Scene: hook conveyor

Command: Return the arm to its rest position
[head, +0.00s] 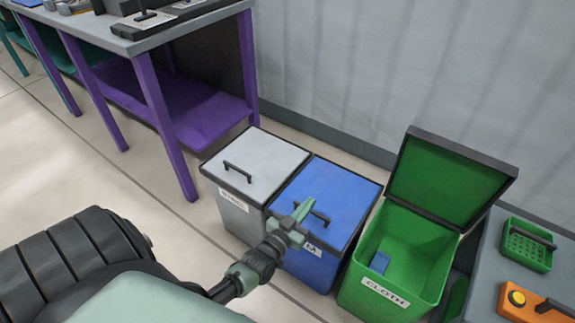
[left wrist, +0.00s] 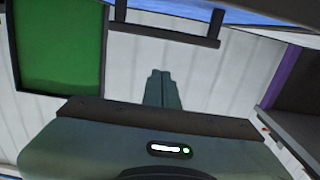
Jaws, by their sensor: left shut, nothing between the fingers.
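My left gripper (head: 301,212) is shut and empty. In the head view it appears in front of the blue bin (head: 345,190), over its closed lid near the dark handle; I cannot tell whether it touches. In the left wrist view the closed fingers (left wrist: 162,88) show against the pale wall, with nothing between them. The left arm comes in from the lower left. My right gripper is not in view.
A grey bin (head: 265,160) with a shut lid stands left of the blue bin. The green bin (head: 415,235), labelled CLOTH, is open with a blue item (head: 380,262) inside. A purple-legged workbench (head: 158,110) stands at upper left. A grey surface (head: 490,260) is at right.

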